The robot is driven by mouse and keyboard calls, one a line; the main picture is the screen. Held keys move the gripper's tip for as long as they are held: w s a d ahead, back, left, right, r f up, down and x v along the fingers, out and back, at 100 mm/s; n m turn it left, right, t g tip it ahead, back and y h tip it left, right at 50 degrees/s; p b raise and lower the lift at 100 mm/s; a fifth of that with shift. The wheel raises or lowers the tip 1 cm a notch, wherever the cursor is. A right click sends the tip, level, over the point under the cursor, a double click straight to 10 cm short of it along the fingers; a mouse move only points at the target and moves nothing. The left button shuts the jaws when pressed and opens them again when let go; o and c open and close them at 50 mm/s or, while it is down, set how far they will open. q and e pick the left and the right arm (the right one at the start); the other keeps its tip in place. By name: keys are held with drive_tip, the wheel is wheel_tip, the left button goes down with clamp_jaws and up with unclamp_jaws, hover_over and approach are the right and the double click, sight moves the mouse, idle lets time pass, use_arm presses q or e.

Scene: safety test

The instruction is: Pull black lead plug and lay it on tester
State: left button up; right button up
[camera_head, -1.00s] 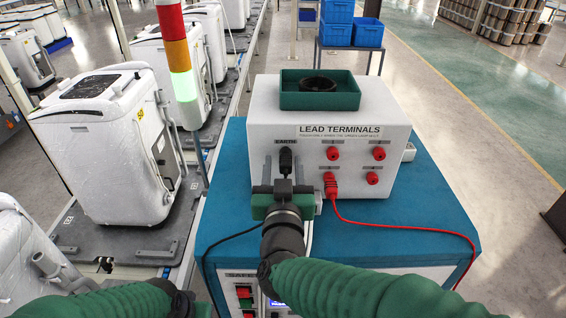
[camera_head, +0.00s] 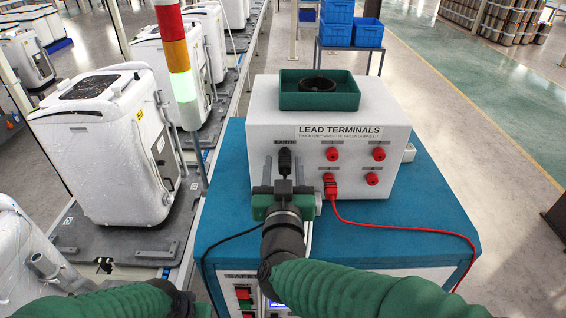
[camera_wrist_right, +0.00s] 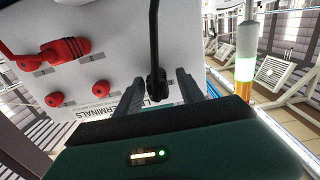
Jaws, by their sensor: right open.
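The white tester box (camera_head: 345,190) stands on a blue-topped bench. The black lead plug (camera_head: 285,160) sits in the earth terminal at the left of its front face, with its black cable hanging down. My right gripper (camera_head: 284,184) is in front of the plug, open. In the right wrist view the two fingers of the gripper (camera_wrist_right: 158,90) stand apart on either side of the black plug (camera_wrist_right: 156,86); I cannot tell contact. My left arm shows at the bottom left, but its fingers are out of view.
A red lead plug (camera_head: 330,182) with a red cable sits right of the black one, near several red terminals. A green tray (camera_head: 320,97) holding a black ring lies on top of the tester. A light tower (camera_head: 180,60) stands at the left.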

sight(285, 172)
drive_tip(key=shift+c, duration=0.3)
drive_tip(key=shift+d, duration=0.2)
clamp_jaws()
drive_tip(key=shift+s+a, duration=0.1)
drive_tip(key=shift+s, duration=0.1)
idle(0.8)
drive_tip(key=shift+s, duration=2.8)
